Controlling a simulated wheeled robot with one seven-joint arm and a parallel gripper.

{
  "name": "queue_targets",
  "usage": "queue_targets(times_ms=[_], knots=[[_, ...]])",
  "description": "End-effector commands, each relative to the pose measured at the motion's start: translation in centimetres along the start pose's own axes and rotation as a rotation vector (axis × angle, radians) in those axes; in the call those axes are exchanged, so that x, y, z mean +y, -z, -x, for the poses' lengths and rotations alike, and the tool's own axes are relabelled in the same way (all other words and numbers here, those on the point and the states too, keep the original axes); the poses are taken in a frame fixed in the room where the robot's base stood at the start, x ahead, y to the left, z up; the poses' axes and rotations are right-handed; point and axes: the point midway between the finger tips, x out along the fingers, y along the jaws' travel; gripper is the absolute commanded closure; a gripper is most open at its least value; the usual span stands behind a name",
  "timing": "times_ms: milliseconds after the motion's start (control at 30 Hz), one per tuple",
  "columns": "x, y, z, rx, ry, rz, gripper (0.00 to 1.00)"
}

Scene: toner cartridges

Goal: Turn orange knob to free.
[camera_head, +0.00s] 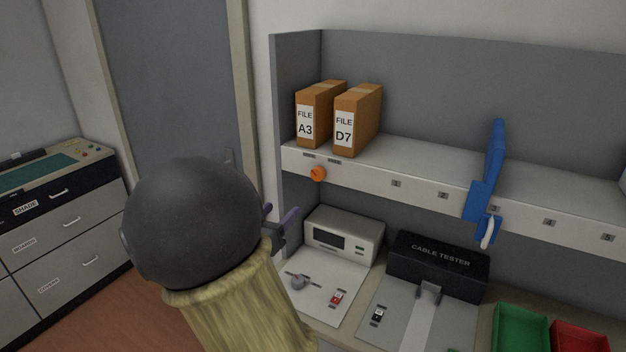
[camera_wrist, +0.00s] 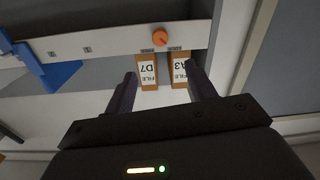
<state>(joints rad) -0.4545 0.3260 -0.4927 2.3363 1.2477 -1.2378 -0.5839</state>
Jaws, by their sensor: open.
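The orange knob (camera_head: 318,174) is on the white front edge of the shelf, at its left end below the file boxes. It also shows in the wrist view (camera_wrist: 160,38), above and between my fingers in the picture. A small label lies on either side of it; I cannot read them. My gripper (camera_wrist: 158,88) is open and empty, with its two dark fingers apart and pointing toward the shelf. In the head view my gripper (camera_head: 275,225) is partly hidden behind my arm, below and left of the knob, and not touching it.
File boxes A3 (camera_head: 317,115) and D7 (camera_head: 357,120) stand on the shelf (camera_head: 425,165) above the knob. A blue holder (camera_head: 487,185) hangs farther right. Below are a white instrument (camera_head: 343,236), the cable tester (camera_head: 438,262), and green (camera_head: 520,330) and red bins (camera_head: 578,338).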

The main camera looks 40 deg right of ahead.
Motion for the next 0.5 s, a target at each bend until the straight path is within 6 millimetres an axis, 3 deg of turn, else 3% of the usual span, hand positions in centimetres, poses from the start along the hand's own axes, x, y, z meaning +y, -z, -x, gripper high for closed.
queue_targets(times_ms=[500], knots=[[0.0, 0.2, -8.1, 0.0, -0.001, 0.003, 0.44]])
